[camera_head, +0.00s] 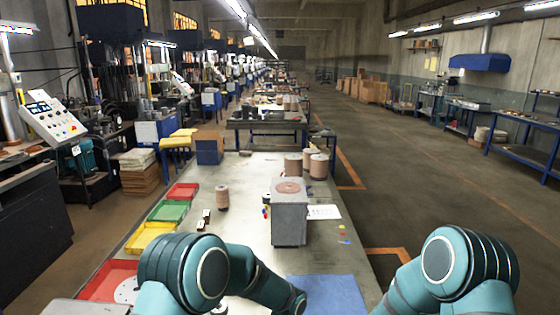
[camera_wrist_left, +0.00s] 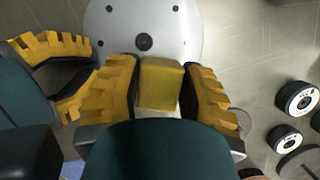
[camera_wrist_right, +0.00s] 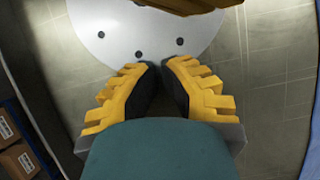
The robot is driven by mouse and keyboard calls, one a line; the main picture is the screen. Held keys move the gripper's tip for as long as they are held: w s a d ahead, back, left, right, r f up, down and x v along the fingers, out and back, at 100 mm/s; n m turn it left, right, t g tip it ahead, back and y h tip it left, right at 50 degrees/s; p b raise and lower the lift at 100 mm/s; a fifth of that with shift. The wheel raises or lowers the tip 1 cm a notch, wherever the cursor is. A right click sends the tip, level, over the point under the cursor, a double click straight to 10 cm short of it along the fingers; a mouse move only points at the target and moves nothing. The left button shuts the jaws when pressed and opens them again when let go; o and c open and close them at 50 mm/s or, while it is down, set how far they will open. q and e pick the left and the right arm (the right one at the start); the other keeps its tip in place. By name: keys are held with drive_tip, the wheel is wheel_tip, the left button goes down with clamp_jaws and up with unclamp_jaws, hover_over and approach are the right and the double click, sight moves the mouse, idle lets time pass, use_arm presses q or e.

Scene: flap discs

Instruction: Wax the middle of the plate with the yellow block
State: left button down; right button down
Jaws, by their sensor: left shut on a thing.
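In the left wrist view my left gripper (camera_wrist_left: 160,75) is shut on the yellow block (camera_wrist_left: 161,84). The block is over the near part of the round pale metal plate (camera_wrist_left: 178,35); I cannot tell whether it touches. The plate has a dark hub in its middle and small dark holes around it. In the head view both grippers are out of sight.
On the bench (camera_head: 240,215) stand red (camera_head: 182,190), green (camera_head: 169,211) and yellow (camera_head: 149,236) trays on the left, a grey box (camera_head: 289,222), brown disc stacks (camera_head: 319,166) and a blue mat (camera_head: 334,295). Two small black-and-white rolls (camera_wrist_left: 297,97) lie right of the plate.

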use_arm(q)
drive_tip(key=shift+f, duration=1.55)
